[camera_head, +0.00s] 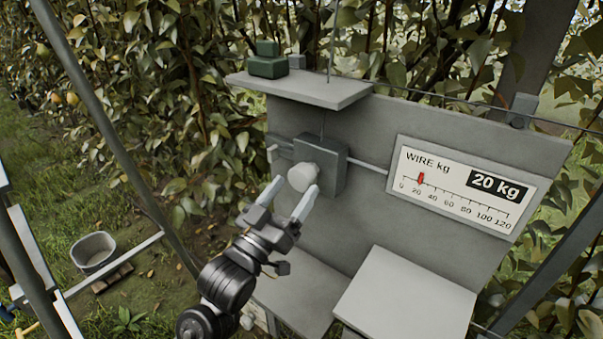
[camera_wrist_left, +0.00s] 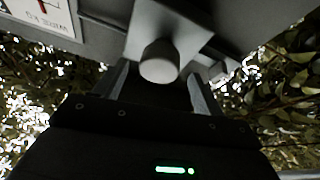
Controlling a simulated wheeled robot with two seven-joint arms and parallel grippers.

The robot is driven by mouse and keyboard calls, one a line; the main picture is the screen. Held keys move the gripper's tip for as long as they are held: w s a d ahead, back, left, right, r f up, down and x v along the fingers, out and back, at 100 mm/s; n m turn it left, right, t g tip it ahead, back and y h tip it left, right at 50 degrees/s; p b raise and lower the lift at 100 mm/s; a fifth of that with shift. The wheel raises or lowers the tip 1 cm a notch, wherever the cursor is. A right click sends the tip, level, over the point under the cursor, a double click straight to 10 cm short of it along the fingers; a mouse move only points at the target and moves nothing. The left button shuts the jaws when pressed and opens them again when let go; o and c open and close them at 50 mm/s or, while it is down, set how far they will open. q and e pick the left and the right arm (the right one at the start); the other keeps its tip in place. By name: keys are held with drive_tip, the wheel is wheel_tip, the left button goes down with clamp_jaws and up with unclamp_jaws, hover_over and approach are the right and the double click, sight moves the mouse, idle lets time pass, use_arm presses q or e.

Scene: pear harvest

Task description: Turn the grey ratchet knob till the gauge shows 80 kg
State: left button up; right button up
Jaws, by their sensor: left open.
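The grey ratchet knob (camera_head: 303,177) sticks out from a dark grey box (camera_head: 333,163) on the upright panel. The gauge (camera_head: 464,185) to its right reads 20 kg, with its red pointer (camera_head: 421,179) at 20. My left gripper (camera_head: 291,197) is open just in front of the knob, its fingers pointing at it. Whether the fingertips reach past the knob's face is hard to tell. My right gripper is not in view.
A shelf (camera_head: 310,91) with a green block (camera_head: 267,62) juts out above the knob. A pale board (camera_head: 405,303) slopes below the gauge. A metal rod (camera_head: 368,166) runs from the box toward the gauge.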

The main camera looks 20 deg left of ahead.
sight(298, 182)
use_arm(q)
drive_tip(key=p+x, duration=0.1)
drive_tip(key=x, duration=0.2)
drive_tip(key=shift+w+r, duration=0.2)
drive_tip(key=shift+w+d, duration=0.15)
drive_tip(key=shift+w, duration=0.15)
drive_tip(key=shift+c, duration=0.3)
drive_tip(key=c, duration=0.9)
